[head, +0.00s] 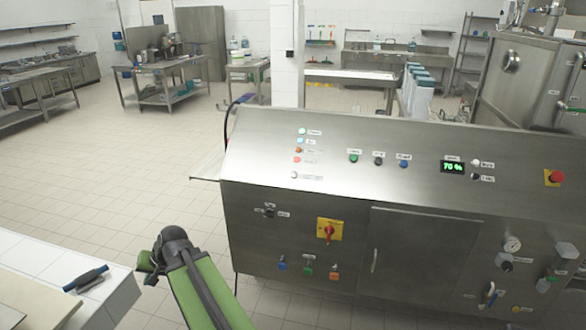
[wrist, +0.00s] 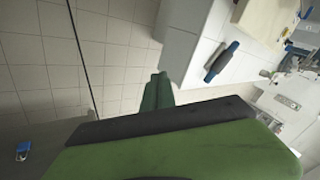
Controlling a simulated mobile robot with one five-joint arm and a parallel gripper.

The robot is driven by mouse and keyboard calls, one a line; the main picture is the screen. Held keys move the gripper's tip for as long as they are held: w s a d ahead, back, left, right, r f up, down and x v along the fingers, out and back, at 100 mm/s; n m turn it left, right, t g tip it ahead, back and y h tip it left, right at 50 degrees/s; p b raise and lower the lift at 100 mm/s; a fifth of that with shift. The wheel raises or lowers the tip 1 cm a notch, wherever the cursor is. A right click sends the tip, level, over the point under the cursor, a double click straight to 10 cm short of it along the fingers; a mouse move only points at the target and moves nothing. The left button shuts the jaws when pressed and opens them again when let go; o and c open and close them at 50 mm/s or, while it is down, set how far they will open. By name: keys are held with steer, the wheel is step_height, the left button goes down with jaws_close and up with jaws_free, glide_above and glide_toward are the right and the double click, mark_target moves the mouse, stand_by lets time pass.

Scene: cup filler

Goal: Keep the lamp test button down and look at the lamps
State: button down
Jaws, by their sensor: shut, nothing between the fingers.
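The steel control panel (head: 330,150) carries a column of small lamps at its left. The top lamp (head: 302,131) looks pale green and lit, and the lamp below it (head: 300,141) looks blue and lit. A small pale round button (head: 294,174) with a label is below the lamps; the label is too small to read. My gripper (head: 146,268) is left of the machine, below panel level, well apart from the button. Its green fingers show shut and empty in the wrist view (wrist: 158,92).
Green, black and blue buttons (head: 403,163), a 70 % display (head: 453,167) and a red emergency stop (head: 556,177) are further right. A yellow-red rotary switch (head: 329,231) is on the front. A white tiled counter (head: 60,262) with a dark-handled tool (head: 86,279) stands at left.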

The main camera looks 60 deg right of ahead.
steer(key=s+d+r+m+t+h+p, duration=0.15)
steer(key=d+r+m, duration=0.25)
steer(key=d, duration=0.5)
steer(key=s+d+r+m+t+h+p, duration=0.1)
steer(key=d+r+m+t+h, duration=0.15)
steer(key=d+r, duration=0.45)
steer(key=s+d+r+m+t+h+p, duration=0.15)
steer(key=d+m, duration=0.35)
steer(key=d, duration=0.6)
steer(key=s+d+r+m+h+p, duration=0.1)
steer(key=s+d+r+m+h, duration=0.3)
steer(key=s+d, duration=0.4)
steer(key=s+d+r+m+h, duration=0.3)
steer(key=s+d+r+m, duration=0.3)
steer(key=d, duration=0.7)
steer(key=shift+s+h+p, duration=0.35)
steer(key=shift+s+p, duration=0.05)
steer(key=shift+s, duration=0.5)
steer(key=shift+d+g, duration=0.1)
steer(key=shift+g, duration=0.15)
